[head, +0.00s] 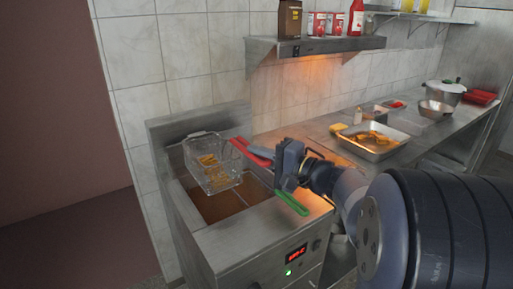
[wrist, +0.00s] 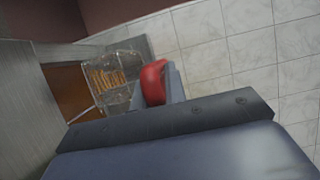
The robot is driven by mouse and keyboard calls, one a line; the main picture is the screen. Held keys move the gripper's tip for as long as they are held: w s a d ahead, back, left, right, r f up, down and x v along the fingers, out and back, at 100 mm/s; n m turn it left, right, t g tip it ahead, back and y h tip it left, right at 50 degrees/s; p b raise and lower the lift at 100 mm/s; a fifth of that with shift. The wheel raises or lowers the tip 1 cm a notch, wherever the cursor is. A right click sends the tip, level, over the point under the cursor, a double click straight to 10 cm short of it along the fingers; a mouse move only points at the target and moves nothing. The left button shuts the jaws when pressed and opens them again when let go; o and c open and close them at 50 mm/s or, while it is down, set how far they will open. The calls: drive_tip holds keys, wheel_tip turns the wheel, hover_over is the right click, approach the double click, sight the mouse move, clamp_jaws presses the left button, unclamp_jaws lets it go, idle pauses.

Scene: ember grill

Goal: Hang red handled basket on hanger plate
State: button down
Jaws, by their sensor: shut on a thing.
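The wire basket (head: 212,165) with a red handle (head: 252,152) is held above the fryer, with orange-brown fries inside. My gripper (head: 277,160) is shut on the red handle. The wrist view also shows the red handle (wrist: 153,82) at the jaws and the basket (wrist: 115,77) beyond it. The basket is over the brown oil (head: 218,204) and near the fryer's raised metal back (head: 168,132). I cannot make out the hanger plate clearly, or whether the basket touches the back.
A green handle (head: 291,203) lies at the fryer's right side, below my gripper. A steel tray (head: 372,142) with food stands on the counter to the right. A shelf (head: 318,46) with cans and bottles is on the tiled wall above.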

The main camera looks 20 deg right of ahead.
drive_tip(key=shift+w+a+r+p, duration=0.1)
drive_tip(key=shift+w+a+p, duration=0.2)
drive_tip(key=shift+w, duration=0.4)
drive_tip(key=shift+w+a+p, duration=0.15)
drive_tip(key=shift+w+p, duration=0.2)
drive_tip(key=shift+w, duration=0.4)
drive_tip(key=shift+w+a+r+p, duration=0.1)
drive_tip(key=shift+w+a+p, duration=0.2)
drive_tip(key=shift+w, duration=0.4)
wheel_tip(320, 180, down, 4)
drive_tip(key=b, duration=0.4)
drive_tip(key=shift+w+r+b, duration=0.1)
drive_tip(key=shift+r+b, duration=0.15)
drive_tip(key=shift+b, duration=0.05)
drive_tip(key=shift+f+b, duration=0.6)
drive_tip(key=shift+b, duration=0.15)
drive_tip(key=c, duration=1.4)
unclamp_jaws()
drive_tip(key=shift+o, duration=0.2)
drive_tip(key=shift+f, duration=0.1)
drive_tip(key=b+v, duration=0.2)
drive_tip(key=v, duration=0.9)
drive_tip(key=shift+a, duration=0.1)
